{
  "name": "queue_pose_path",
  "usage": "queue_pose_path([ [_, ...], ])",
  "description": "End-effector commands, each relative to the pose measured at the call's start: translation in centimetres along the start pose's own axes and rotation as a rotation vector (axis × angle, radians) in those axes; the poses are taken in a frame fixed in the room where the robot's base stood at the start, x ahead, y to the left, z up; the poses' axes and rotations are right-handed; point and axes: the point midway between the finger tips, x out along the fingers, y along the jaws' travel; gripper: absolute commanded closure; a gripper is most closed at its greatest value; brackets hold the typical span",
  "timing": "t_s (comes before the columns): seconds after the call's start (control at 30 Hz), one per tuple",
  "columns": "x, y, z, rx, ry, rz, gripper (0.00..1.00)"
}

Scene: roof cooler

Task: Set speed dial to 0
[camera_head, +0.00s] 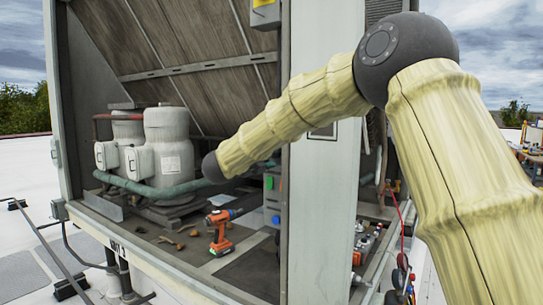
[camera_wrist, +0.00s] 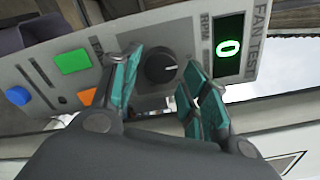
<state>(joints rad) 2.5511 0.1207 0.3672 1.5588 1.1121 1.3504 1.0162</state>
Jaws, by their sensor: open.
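The speed dial (camera_wrist: 162,67) is a round black knob on a grey panel marked FAN TEST (camera_wrist: 262,30) in the wrist view. A light mark shows on its face, pointing to the right in the picture. A green digital display (camera_wrist: 228,47) beside it reads 0. My gripper (camera_wrist: 163,72) is open, with one teal-padded finger on each side of the dial; I cannot tell whether either finger touches it. In the head view, a narrow side of the control box (camera_head: 271,196) shows, while the dial and my gripper are hidden.
A green button (camera_wrist: 73,62), an orange button (camera_wrist: 87,96) and a blue button (camera_wrist: 18,95) sit on the panel left of the dial. In the head view, an orange drill (camera_head: 221,232) stands on the cabinet floor near grey compressors (camera_head: 168,145). A metal post (camera_head: 325,215) stands beside the box.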

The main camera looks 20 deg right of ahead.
Motion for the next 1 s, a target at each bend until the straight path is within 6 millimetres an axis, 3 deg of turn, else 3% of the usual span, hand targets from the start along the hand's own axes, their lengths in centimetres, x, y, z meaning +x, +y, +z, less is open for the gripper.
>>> queue_pose_path([
  [0.3, -5.7, -0.1, -0.3, 0.000, 0.002, -0.001, 0.55],
  [0.5, -8.5, -0.2, -0.4, 0.000, 0.003, -0.002, 0.55],
  [0.7, -9.7, -0.2, -0.5, 0.000, 0.004, -0.001, 0.55],
  [1.0, -9.8, -0.2, -0.5, 0.000, 0.005, -0.002, 0.55],
])
